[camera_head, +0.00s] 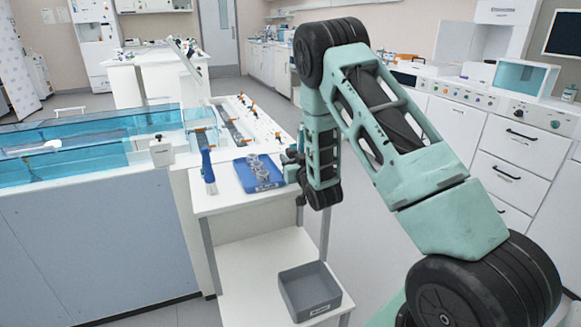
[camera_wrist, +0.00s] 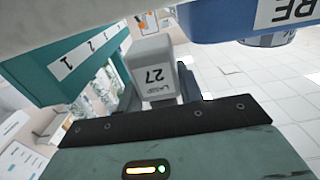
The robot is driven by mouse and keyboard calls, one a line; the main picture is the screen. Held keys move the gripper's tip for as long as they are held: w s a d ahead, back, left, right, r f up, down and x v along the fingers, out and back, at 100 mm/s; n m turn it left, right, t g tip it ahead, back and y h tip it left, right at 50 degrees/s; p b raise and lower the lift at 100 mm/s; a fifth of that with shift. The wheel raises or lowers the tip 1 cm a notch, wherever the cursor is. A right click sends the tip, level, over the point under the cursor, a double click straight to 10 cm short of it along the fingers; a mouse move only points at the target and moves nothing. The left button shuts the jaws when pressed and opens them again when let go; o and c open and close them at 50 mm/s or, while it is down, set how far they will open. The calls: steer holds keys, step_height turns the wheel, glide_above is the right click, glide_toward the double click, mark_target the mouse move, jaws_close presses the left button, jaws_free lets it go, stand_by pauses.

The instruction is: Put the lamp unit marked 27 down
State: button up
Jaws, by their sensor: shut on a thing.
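The lamp unit (camera_wrist: 155,62) is a light grey block with a label reading 27, upside down in the wrist view. My gripper (camera_wrist: 160,88) is shut on it, with a dark finger on each side. In the head view my gripper (camera_head: 292,160) is at the right edge of the white bench top (camera_head: 222,198), close to the blue tray (camera_head: 247,184). The lamp unit cannot be made out there, as my arm and gripper cover that spot. The wrist view does not show the unit resting on anything.
The blue tray holds several clear pieces. A blue-topped bottle (camera_head: 208,170) stands left of it. A grey bin (camera_head: 310,290) sits on the lower shelf. A long water tank (camera_head: 85,150) is at left. In the wrist view, a teal part (camera_wrist: 75,58) with numbered labels is close by at left.

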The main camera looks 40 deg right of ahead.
steer(key=shift+f, duration=1.1)
steer(key=shift+f, duration=0.15)
steer(key=shift+f+b, duration=0.15)
steer(key=shift+b, duration=0.15)
steer(key=o, duration=1.2)
